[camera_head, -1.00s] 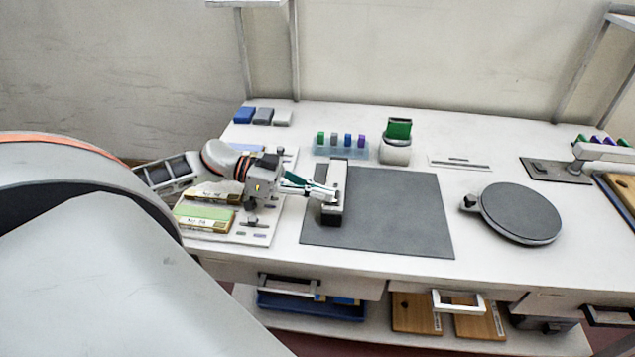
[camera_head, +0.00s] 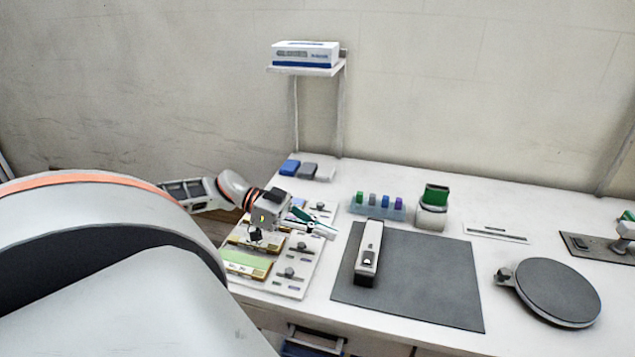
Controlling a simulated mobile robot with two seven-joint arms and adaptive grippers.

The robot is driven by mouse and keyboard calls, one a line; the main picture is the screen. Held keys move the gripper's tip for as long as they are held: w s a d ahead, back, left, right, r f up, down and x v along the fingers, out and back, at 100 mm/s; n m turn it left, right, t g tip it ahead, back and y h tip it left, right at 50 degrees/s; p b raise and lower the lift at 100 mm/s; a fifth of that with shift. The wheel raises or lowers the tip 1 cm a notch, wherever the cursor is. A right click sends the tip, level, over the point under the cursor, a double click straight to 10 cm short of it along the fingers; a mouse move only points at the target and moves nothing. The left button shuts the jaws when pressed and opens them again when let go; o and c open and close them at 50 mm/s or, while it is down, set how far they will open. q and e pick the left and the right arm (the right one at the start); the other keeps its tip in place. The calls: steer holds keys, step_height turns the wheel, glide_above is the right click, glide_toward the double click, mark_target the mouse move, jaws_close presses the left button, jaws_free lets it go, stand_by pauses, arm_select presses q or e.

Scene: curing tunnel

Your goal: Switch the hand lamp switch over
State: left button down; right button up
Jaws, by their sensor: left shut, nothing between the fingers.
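The hand lamp (camera_head: 370,243) is a long white bar with a dark end. It lies on the left part of the dark grey mat (camera_head: 425,285), pointing away from me. Its switch (camera_head: 369,258) is a small dark part on top near the front end; which way it is set is too small to tell. My left gripper (camera_head: 332,233) is shut and empty, to the left of the lamp and apart from it, above the white panel. My right gripper is not in the view.
A white panel (camera_head: 297,284) with knobs and coloured cards lies left of the mat. Behind the mat stand a tray of small coloured blocks (camera_head: 378,209) and a white holder with a green top (camera_head: 433,209). A round dark plate (camera_head: 558,290) lies at the right.

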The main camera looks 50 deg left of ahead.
arm_select(q)
steer(key=shift+v, duration=1.05)
steer(key=shift+s, duration=0.1)
